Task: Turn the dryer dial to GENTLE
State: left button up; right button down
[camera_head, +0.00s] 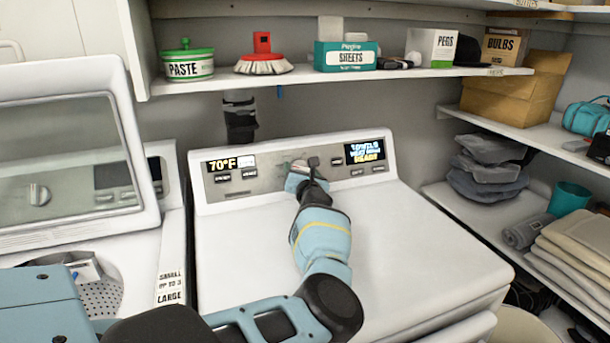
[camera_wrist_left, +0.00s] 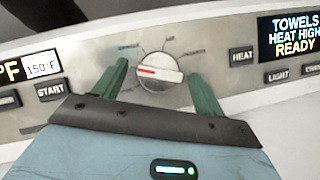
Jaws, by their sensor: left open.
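The dryer dial (camera_wrist_left: 160,72) is a round silver knob with a red mark at its left side. It sits on the control panel (camera_wrist_left: 225,60), and the small labels around it are too blurred to read. My left gripper (camera_wrist_left: 155,85) is open, with its two green fingers on either side of the dial; I cannot tell whether they touch it. In the head view, my left gripper (camera_head: 306,172) reaches the panel and hides most of the dial. The right display (camera_wrist_left: 289,36) reads TOWELS, HEAT HIGH, READY. My right gripper is not in view.
Buttons START (camera_wrist_left: 51,90), HEAT (camera_wrist_left: 241,57) and LIGHT (camera_wrist_left: 278,76) flank the dial. A washer with a raised lid (camera_head: 70,140) stands left of the dryer (camera_head: 420,240). A shelf (camera_head: 330,77) with boxes and tubs hangs above the panel. The dryer top is clear apart from my arm.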

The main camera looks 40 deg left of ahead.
pick_arm(q)
jog(key=shift+w+a+r, duration=0.1)
jog(key=shift+a, duration=0.05)
jog(key=c, duration=0.9)
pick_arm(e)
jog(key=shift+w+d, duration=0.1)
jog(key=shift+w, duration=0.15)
pick_arm(q)
jog(key=shift+c, duration=0.2)
